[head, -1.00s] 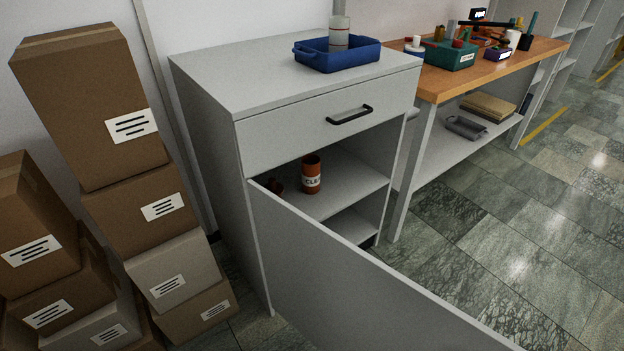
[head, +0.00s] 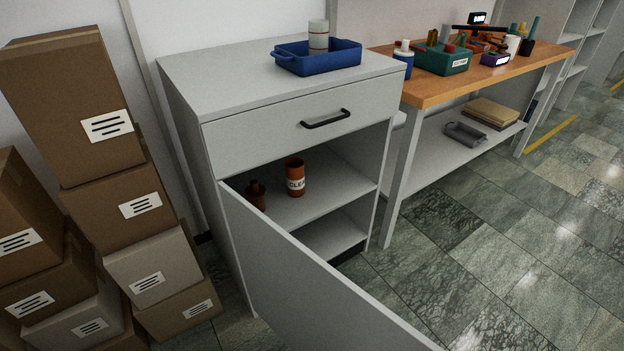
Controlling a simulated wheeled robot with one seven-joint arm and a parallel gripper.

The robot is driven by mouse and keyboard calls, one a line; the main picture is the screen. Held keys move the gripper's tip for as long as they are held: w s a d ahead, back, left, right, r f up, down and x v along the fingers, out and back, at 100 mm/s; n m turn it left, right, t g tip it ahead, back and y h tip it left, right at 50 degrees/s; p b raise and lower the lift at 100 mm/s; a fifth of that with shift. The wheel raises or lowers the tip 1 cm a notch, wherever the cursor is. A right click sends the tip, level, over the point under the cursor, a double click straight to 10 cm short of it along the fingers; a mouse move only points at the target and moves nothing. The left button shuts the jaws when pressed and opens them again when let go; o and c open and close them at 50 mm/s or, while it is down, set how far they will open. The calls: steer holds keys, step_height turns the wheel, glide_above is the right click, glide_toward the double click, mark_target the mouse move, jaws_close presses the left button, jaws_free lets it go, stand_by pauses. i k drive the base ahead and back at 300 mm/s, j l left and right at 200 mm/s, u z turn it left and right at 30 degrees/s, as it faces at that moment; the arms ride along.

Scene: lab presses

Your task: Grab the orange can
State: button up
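An orange can (head: 295,178) with a white label stands upright on the upper shelf inside the grey cabinet (head: 185,130). A small dark brown bottle (head: 256,195) stands to its left on the same shelf. The cabinet door (head: 300,275) is swung open toward me and hides part of the lower inside. My gripper does not show in the head view.
A blue tray (head: 290,64) with a grey cylinder (head: 318,37) is on the cabinet top. Stacked cardboard boxes (head: 75,140) crowd the left. A wooden workbench (head: 425,92) with bins and tools stands right. Tiled floor (head: 500,240) is clear on the right.

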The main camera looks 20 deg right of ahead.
mark_target(295, 177)
steer(key=l+u, duration=0.15)
steer(key=l, duration=0.35)
steer(key=k+l+u, duration=0.15)
steer(key=l, duration=0.3)
steer(key=k+l+u, duration=0.15)
steer(key=l, duration=0.35)
steer(key=i+l+u, duration=0.15)
steer(key=l, duration=0.3)
steer(key=l+u, duration=0.2)
steer(key=l, duration=0.2)
steer(key=i+l+u, duration=0.15)
steer(key=l, duration=0.3)
steer(key=i+l+u, duration=0.25)
steer(key=l, duration=0.3)
steer(key=i+l+u, duration=0.15)
steer(key=i+l, duration=0.15)
steer(key=i+l+u, duration=0.15)
steer(key=l, duration=0.2)
steer(key=i+l+u, duration=0.15)
steer(key=i+l, duration=0.4)
steer(key=i, duration=0.1)
